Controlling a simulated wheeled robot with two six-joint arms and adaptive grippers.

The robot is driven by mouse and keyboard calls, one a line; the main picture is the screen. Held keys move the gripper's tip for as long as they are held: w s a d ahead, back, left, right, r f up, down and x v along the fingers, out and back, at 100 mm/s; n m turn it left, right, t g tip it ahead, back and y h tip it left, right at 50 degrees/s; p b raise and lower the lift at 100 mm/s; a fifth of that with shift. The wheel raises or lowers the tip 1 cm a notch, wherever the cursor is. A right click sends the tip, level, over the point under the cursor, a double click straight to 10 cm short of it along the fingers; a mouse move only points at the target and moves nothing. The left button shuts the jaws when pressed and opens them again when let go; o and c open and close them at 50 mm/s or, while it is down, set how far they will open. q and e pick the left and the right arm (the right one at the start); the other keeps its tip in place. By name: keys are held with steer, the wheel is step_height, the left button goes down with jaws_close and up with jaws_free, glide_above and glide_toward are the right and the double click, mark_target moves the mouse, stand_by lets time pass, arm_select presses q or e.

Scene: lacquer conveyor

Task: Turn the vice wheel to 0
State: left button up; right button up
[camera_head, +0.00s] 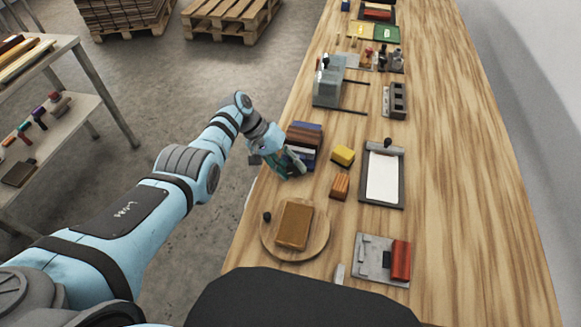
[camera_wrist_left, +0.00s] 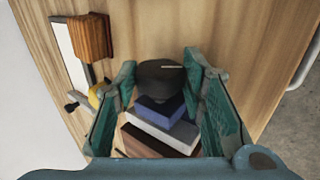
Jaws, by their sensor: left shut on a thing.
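The dark round vice wheel (camera_wrist_left: 160,73) shows in the left wrist view, with a light mark on its top face. It sits between the teal finger pads of my left gripper (camera_wrist_left: 160,82), which is shut on it. Behind the wheel is a stack of blue, white and brown slabs (camera_wrist_left: 158,133). In the head view the slabs (camera_head: 306,139) stand at the table's left edge, and my left gripper (camera_head: 289,163) is at their near side. The wheel is hidden there by the gripper. The number at the mark is too small to read. My right gripper is not in view.
A yellow block (camera_head: 343,155) and an orange-brown block (camera_head: 340,186) lie just right of the gripper. The table's right side (camera_head: 470,190) is clear.

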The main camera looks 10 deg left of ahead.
arm_select(q)
steer(key=shift+w+r, duration=0.1)
steer(key=o, duration=1.1)
steer(key=shift+o, duration=0.2)
